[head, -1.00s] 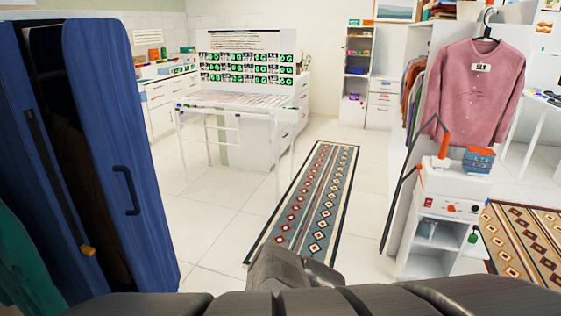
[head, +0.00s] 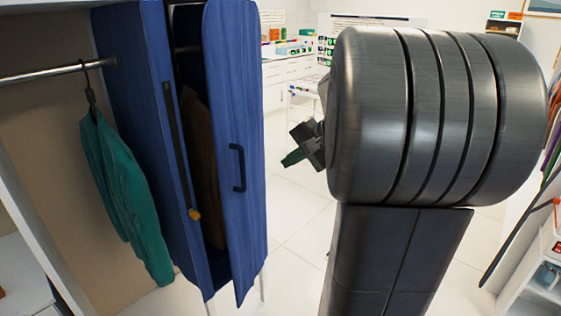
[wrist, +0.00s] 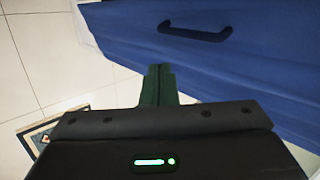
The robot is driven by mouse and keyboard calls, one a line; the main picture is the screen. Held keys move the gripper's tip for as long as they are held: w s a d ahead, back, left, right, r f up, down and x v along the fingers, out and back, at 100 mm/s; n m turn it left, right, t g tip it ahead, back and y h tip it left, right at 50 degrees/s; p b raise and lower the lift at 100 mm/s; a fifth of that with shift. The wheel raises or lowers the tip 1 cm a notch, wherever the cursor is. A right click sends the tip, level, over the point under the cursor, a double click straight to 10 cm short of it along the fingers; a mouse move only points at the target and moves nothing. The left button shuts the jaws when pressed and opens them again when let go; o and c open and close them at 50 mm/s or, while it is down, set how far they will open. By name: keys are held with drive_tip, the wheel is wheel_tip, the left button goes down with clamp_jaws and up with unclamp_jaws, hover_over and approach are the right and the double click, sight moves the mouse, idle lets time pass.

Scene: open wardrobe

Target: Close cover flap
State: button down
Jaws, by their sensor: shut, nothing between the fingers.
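The blue cover flap (head: 235,140) stands partly open at the front of a blue garment cover (head: 150,120). A dark handle (head: 238,167) is on its outer face. A dark garment (head: 203,150) shows through the gap. My gripper (head: 291,158) is to the right of the flap, apart from it in the head view, and partly hidden by my arm. In the wrist view my gripper (wrist: 156,72) has its green fingers shut and empty, pointing toward the blue flap (wrist: 215,65) with its handle (wrist: 195,32) beyond. Whether the fingertips touch the flap is not clear.
A green garment (head: 125,195) hangs from a metal rail (head: 55,71) to the left of the cover. A dark strip (head: 178,150) with a yellow end runs down the cover's front edge. Open tiled floor (head: 295,215) lies right of the flap.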

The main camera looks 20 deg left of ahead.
sight(218, 164)
drive_tip(key=a+r+p+x, duration=0.1)
drive_tip(key=a+r+x, duration=0.1)
drive_tip(key=x, duration=1.1)
drive_tip(key=shift+w+p, duration=0.25)
drive_tip(key=shift+p, duration=0.1)
drive_tip(key=shift+r, duration=0.15)
drive_tip(key=shift+m+t, duration=0.6)
drive_tip(key=shift+m, duration=0.2)
drive_tip(key=a+p, duration=0.1)
drive_tip(key=a, duration=0.2)
drive_tip(key=a+p, duration=0.1)
drive_tip(key=a, duration=0.2)
drive_tip(key=s+a+p, duration=0.1)
drive_tip(key=a, duration=0.3)
drive_tip(key=shift+s+a+p, duration=0.1)
drive_tip(key=shift+p, duration=0.3)
drive_tip(key=shift+r, duration=0.1)
